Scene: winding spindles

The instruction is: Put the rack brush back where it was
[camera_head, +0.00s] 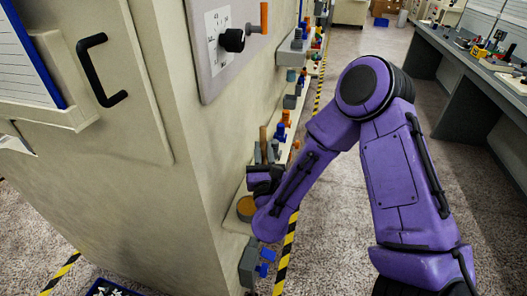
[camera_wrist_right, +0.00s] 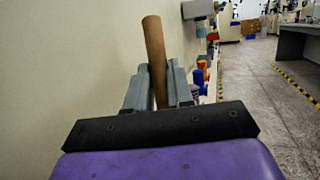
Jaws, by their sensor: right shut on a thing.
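A brown, rod-like handle (camera_wrist_right: 154,52), which looks like the rack brush's, stands up between the grey fingers of my right gripper (camera_wrist_right: 158,88) in the right wrist view. It leans slightly left there. The fingers are shut on it. In the head view the right gripper (camera_head: 267,155) is beside the cabinet's side wall, above a narrow ledge, with the brown handle (camera_head: 262,138) showing at its fingers. The brush's lower end is hidden by the gripper. My left gripper is out of view.
A round orange-brown-topped pot (camera_head: 246,207) sits on the ledge just below my right wrist. Several blue, orange and grey parts line the wall farther back. A grey-blue fixture (camera_head: 252,263) juts out below. The aisle on the right is open, with a workbench (camera_head: 470,65) beyond.

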